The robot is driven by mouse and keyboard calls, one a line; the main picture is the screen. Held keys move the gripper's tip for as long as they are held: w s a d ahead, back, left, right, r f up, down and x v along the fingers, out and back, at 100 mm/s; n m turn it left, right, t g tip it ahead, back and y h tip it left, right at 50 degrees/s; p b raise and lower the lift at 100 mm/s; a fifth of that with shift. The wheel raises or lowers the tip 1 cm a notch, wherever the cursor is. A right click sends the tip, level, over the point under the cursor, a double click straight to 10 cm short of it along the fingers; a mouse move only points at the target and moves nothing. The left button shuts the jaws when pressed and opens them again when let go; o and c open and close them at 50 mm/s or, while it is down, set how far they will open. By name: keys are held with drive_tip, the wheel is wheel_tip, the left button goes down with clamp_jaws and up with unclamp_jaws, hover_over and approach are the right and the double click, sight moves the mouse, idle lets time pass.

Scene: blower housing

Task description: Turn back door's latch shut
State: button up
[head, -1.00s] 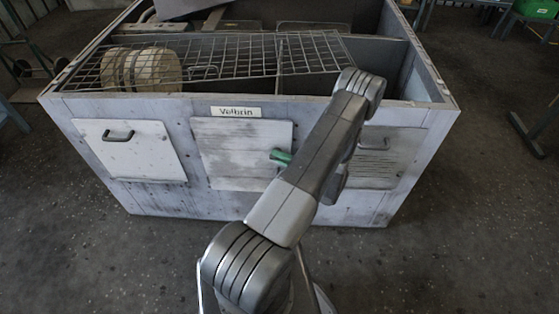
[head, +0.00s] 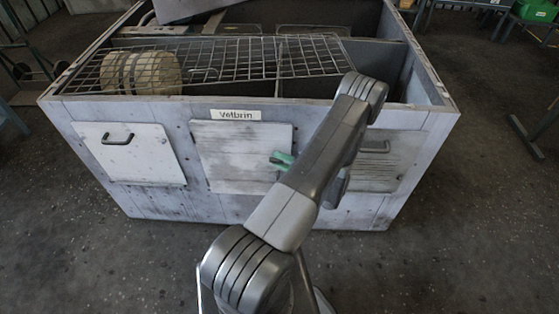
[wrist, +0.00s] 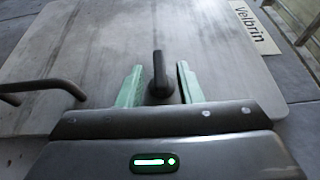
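The pale middle door (head: 240,155) is on the front of the grey housing, under the Velbrin label; it also fills much of the wrist view (wrist: 85,50). A black latch handle (wrist: 158,68) stands out in the wrist view. My gripper (head: 281,160) is at the right edge of the middle door in the head view. In the wrist view its two green fingers (wrist: 160,80) are apart, one on each side of the latch, with gaps showing. My arm and gripper hide the latch in the head view.
A dark bent bar (wrist: 45,88) sticks out left of the fingers in the wrist view. The left door (head: 130,153) has a black handle. The right door (head: 375,165) is partly behind my arm. A wire grid (head: 230,58) lies across the open top.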

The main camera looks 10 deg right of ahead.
drive_tip(key=b+v, duration=0.1)
drive_tip(key=v, duration=1.2)
drive_tip(key=shift+d, duration=0.1)
drive_tip(key=p+x, duration=0.1)
drive_tip(key=x, duration=1.2)
drive_tip(key=shift+w+a, duration=0.15)
drive_tip(key=shift+a, duration=0.2)
